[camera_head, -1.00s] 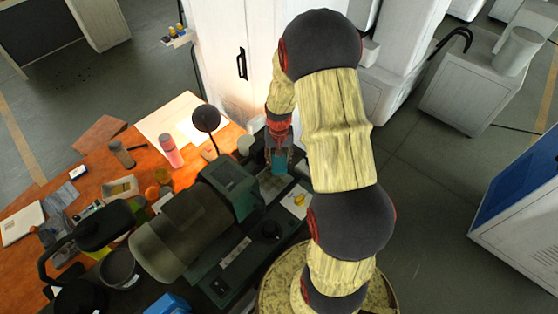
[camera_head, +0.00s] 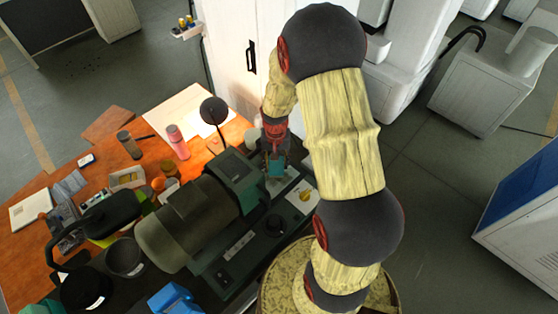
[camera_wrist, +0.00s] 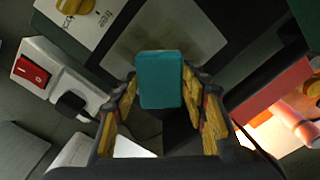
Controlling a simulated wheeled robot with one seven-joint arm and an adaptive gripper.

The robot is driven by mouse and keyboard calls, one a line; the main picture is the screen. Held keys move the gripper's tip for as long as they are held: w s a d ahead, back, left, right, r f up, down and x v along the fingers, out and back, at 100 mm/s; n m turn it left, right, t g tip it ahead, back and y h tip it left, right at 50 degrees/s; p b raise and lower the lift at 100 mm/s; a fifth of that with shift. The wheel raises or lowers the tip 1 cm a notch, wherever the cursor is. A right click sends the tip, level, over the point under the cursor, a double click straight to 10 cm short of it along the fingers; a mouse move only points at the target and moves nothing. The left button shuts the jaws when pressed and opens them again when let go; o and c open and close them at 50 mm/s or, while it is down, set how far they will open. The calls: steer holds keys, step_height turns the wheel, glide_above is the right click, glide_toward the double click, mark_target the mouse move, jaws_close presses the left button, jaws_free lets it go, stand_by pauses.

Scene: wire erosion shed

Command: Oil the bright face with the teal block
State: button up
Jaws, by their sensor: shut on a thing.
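The teal block (camera_wrist: 160,80) is held between the yellow-padded fingers of my gripper (camera_wrist: 163,112), its broad side toward the wrist camera. In the head view the block (camera_head: 276,166) shows small below my gripper (camera_head: 275,152), just right of the dark green machine (camera_head: 204,210). In the wrist view a dull grey-brown patch (camera_wrist: 155,38) lies beyond the block, partly covered by it. I cannot tell whether this patch is the bright face, or whether the block touches it.
A pale panel with a yellow knob (camera_head: 304,195) is right of the block. A red switch on a white box (camera_wrist: 32,72) is at the left in the wrist view. The orange desk (camera_head: 100,165) holds a pink bottle (camera_head: 177,142) and a round black disc on a stem (camera_head: 213,110).

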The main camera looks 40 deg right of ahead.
steer(key=shift+s+a+f, duration=0.1)
steer(key=shift+s+a, duration=0.1)
steer(key=shift+a, duration=1)
steer(key=shift+s+a, duration=0.2)
steer(key=shift+a, duration=1)
steer(key=shift+s+a+f, duration=0.15)
steer(key=shift+a, duration=0.15)
steer(key=shift+a, duration=0.1)
steer(key=shift+s+a, duration=0.15)
steer(key=shift+d, duration=0.2)
steer(key=shift+w+m, duration=0.3)
steer(key=shift+w, duration=0.15)
steer(key=shift+c, duration=0.9)
